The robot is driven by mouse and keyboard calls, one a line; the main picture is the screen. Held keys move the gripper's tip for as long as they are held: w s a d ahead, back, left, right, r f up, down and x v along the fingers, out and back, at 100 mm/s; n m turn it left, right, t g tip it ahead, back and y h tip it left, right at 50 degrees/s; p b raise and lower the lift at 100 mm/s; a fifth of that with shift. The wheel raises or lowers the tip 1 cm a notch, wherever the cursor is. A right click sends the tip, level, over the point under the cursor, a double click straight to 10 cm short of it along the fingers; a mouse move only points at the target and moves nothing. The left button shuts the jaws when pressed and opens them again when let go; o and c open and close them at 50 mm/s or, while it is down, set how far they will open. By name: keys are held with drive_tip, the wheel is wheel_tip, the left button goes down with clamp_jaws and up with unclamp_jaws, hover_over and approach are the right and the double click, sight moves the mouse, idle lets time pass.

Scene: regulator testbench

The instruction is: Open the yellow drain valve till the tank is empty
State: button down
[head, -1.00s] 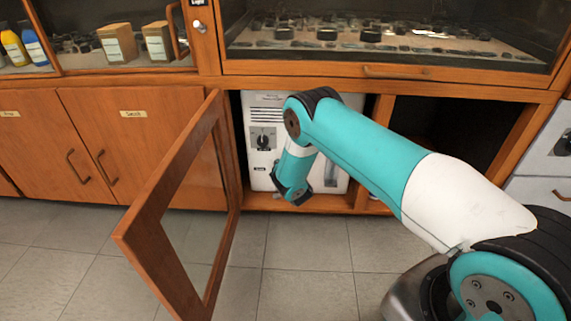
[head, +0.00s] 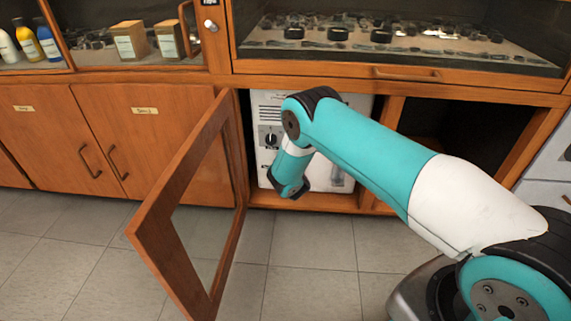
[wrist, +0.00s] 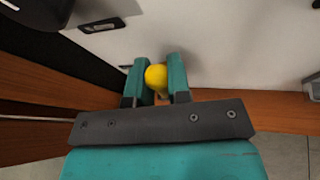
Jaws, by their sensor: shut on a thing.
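The yellow drain valve (wrist: 156,77) shows in the wrist view as a rounded yellow knob low on the white face of the unit (wrist: 225,45). My gripper (wrist: 157,80) has its two teal fingers on either side of the knob and is shut on it. In the head view the white unit (head: 265,104) stands inside the open cabinet bay, with a dark dial (head: 271,138) on its front. My arm hides the valve and the gripper's fingertips there.
A wooden framed glass door (head: 165,200) stands open to the left of my arm. The cabinet's wooden bottom edge (head: 325,202) runs below the unit. The bay to the right is dark and open. Tiled floor (head: 310,240) in front is clear.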

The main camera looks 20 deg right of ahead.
drive_tip(key=c, duration=1.1)
unclamp_jaws()
drive_tip(key=shift+s+a+f, duration=0.1)
drive_tip(key=shift+a+f, duration=0.1)
drive_tip(key=shift+f, duration=0.1)
drive_tip(key=shift+d+r, duration=0.1)
drive_tip(key=p+v, duration=0.8)
drive_tip(key=v, duration=0.9)
drive_tip(key=shift+s+d+r, duration=0.1)
drive_tip(key=shift+s+r, duration=0.05)
drive_tip(key=shift+r, duration=0.05)
